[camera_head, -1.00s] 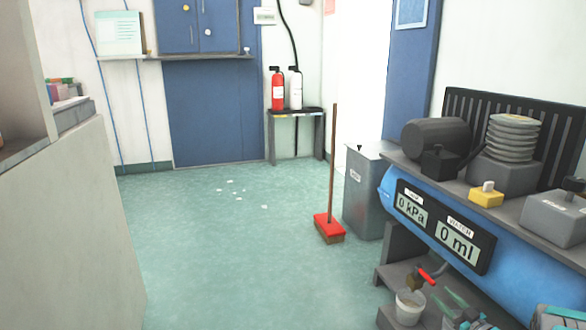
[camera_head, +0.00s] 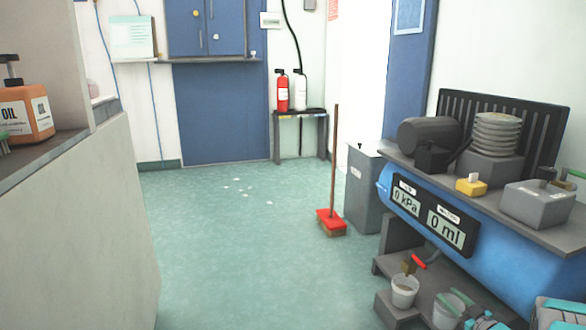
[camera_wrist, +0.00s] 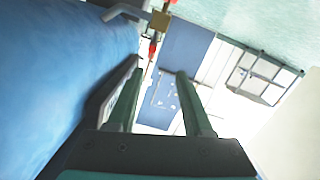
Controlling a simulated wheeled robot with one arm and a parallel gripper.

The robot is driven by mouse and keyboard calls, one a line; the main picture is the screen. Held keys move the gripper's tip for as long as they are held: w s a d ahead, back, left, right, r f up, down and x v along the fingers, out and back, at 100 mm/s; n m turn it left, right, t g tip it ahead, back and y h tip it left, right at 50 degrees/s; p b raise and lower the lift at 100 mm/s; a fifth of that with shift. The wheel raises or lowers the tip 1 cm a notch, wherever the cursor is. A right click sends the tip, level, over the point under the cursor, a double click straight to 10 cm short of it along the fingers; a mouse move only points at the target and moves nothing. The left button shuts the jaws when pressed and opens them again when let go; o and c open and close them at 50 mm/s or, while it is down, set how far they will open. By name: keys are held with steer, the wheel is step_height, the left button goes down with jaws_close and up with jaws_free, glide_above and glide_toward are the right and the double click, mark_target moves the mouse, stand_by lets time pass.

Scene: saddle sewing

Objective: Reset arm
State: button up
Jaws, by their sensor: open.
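My gripper (camera_wrist: 160,75) shows in the wrist view with its two green fingers apart and nothing between them. A blue tank (camera_wrist: 70,60) fills the left of that view, close beside the left finger. A brass valve (camera_wrist: 160,20) with a red handle lies beyond the fingertips, apart from them.
The blue tank bench (camera_head: 500,262) with displays stands at the right, a bucket (camera_head: 404,291) below. An orange oil bottle (camera_head: 28,113) stands on the left counter. A red broom (camera_head: 331,221) stands by a grey bin (camera_head: 363,190). The green floor (camera_head: 235,250) between is mostly clear.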

step_height(320, 180, up, 10)
steer(key=d+m+g+h+p, duration=0.2)
steer(key=d+g+h, duration=0.15)
steer(key=h, duration=0.35)
steer(key=s+a+r+m+g+h+p, duration=0.2)
steer(key=s+a+r+m+g, duration=0.15)
steer(key=s+r, duration=0.4)
steer(key=s+a+r+g+y+p, duration=0.2)
steer(key=s+a+g, duration=0.3)
steer(key=s+a, duration=1.1)
steer(key=s+a+r+g+y+p, duration=0.1)
steer(key=s+a+r+g+y, duration=0.2)
steer(key=s+a, duration=1.4)
steer(key=s+r+g, duration=0.2)
steer(key=s+g, duration=0.1)
steer(key=s, duration=0.5)
steer(key=shift+a+r+p, duration=0.2)
steer(key=shift+a+p, duration=0.1)
steer(key=shift+p, duration=0.1)
steer(key=shift+s, duration=0.1)
